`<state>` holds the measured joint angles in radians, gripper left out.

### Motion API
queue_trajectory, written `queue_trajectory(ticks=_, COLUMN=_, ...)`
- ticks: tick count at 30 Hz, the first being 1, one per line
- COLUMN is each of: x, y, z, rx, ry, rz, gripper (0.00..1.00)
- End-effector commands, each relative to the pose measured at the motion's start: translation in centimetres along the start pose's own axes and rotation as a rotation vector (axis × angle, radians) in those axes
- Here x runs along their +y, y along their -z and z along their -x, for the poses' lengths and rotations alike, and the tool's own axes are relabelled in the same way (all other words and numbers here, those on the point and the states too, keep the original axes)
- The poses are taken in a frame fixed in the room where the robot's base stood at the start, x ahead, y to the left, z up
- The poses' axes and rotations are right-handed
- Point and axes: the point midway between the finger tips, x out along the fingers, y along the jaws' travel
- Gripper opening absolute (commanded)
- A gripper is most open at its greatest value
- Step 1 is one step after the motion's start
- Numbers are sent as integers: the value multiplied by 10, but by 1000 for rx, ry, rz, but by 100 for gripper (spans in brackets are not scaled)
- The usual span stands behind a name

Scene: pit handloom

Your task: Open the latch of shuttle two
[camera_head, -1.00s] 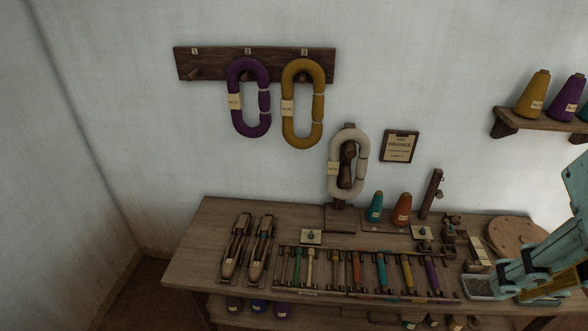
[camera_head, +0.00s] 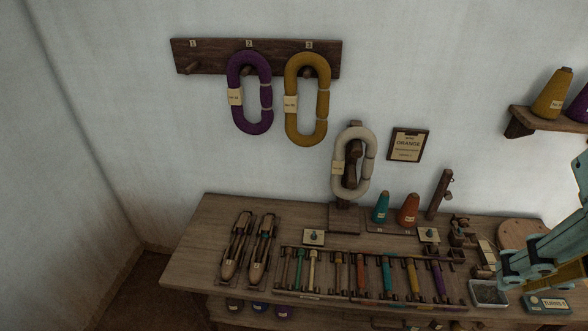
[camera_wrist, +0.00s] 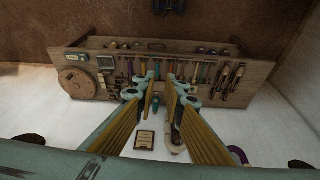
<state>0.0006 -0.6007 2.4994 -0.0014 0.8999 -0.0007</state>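Two wooden boat-shaped shuttles lie side by side at the left end of the table, the left one (camera_head: 236,247) and the right one (camera_head: 262,251). Their number marks cannot be read, so I cannot tell which is shuttle two. Their latches are too small to make out. They also show small in the wrist view, toward the right of the table (camera_wrist: 230,80). My gripper (camera_wrist: 160,98) is open and empty in the wrist view, high above the table and well apart from the shuttles. In the head view my arm is at the right edge.
A row of coloured bobbins (camera_head: 387,275) lies right of the shuttles. A cream skein (camera_head: 368,180) on a stand, teal (camera_head: 380,209) and orange cones (camera_head: 409,211) stand behind. Purple (camera_head: 236,75) and mustard skeins (camera_head: 292,75) hang on the wall. Table left of the shuttles is clear.

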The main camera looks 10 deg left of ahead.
Motion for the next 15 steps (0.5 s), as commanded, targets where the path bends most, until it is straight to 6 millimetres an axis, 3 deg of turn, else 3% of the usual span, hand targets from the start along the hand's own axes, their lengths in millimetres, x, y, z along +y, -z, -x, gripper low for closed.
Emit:
queue_trajectory(ticks=8, x=-11, y=13, z=-3, rx=6, ry=29, rz=-28, gripper=10)
queue_trajectory(ticks=15, x=-43, y=50, z=-12, rx=18, ry=111, rz=-120, gripper=10)
